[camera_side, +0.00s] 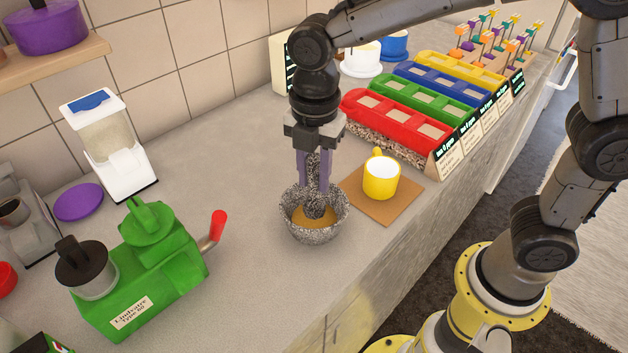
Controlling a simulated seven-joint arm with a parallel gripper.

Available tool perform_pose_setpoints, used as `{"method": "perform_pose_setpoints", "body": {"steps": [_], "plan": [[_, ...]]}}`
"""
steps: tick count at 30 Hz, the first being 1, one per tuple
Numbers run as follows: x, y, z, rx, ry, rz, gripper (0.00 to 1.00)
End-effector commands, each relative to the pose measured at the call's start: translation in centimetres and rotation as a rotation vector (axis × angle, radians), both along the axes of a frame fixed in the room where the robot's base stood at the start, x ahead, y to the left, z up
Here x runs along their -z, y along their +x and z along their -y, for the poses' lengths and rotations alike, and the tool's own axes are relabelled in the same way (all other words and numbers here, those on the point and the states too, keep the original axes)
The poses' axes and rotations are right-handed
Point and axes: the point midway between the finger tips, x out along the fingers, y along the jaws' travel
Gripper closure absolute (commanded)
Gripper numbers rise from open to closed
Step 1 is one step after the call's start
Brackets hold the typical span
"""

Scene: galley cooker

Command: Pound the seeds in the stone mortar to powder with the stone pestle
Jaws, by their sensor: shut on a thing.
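The speckled stone mortar (314,235) stands on the grey counter in the middle of the view. An orange-brown layer (301,217) shows inside it; whether it is whole seeds or powder is too small to tell. My gripper (314,183) points down over the mortar, shut on the speckled stone pestle (317,204). The pestle is about upright, with its lower end inside the mortar bowl. Whether its tip touches the bottom is hidden.
A yellow mug (381,177) stands on a brown board (398,206) just right of the mortar. Red (395,122), green, blue and yellow bins are behind it. A green grinder (145,268) with a red-handled crank (217,226) stands left. The counter between grinder and mortar is clear.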

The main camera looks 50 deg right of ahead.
Motion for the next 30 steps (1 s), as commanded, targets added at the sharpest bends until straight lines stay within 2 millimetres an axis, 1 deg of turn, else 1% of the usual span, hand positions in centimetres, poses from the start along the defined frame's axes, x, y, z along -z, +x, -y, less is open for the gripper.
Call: {"method": "perform_pose_setpoints", "body": {"steps": [3, 16, 21, 30], "plan": [[-1.0, 0.1, 0.0, 0.0, 0.001, 0.004, 1.0], [-4.1, 0.1, 0.0, 0.0, 0.002, 0.005, 1.0], [-4.6, 0.0, 0.0, 0.0, 0.001, 0.002, 1.0], [-4.5, 0.0, 0.0, 0.0, 0.001, 0.002, 1.0]]}}
